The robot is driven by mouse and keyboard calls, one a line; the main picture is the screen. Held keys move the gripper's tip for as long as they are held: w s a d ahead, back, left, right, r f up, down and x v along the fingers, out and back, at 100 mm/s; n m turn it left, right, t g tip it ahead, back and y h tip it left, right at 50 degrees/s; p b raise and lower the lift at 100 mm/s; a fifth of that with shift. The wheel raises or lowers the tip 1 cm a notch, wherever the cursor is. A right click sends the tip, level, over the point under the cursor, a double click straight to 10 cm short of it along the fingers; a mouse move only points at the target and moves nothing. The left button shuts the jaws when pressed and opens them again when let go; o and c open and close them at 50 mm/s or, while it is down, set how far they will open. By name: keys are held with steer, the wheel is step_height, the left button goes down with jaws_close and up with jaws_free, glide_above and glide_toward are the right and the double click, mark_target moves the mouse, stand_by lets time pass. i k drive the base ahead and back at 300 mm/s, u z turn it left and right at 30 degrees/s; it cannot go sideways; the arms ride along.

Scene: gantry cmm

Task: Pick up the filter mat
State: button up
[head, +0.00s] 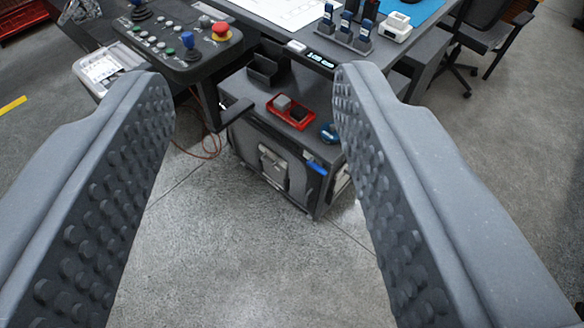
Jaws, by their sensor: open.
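My gripper (250,82) is open, its two grey studded fingers wide apart with nothing between them. Beyond the fingertips and below them stands a dark cabinet (250,125). On its front is a light grey piece (275,168) with a raised middle part; I cannot tell whether this is the filter mat. A red tray (299,121) on the cabinet top holds a small grey block (282,103) and a dark block (298,114). No other thing in view is clearly a filter mat. My gripper touches none of these.
A control panel (181,62) with joysticks and a red stop button (221,31) stands at upper left. A desk edge with several upright blue-topped devices (346,32) lies behind the cabinet. An office chair (478,38) is at upper right. The concrete floor in front is clear.

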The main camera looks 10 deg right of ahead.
mark_target(276, 168)
steer(key=u, duration=1.4)
steer(key=k, duration=0.85)
steer(key=z, duration=1.15)
steer(key=i, duration=1)
steer(key=u, duration=0.05)
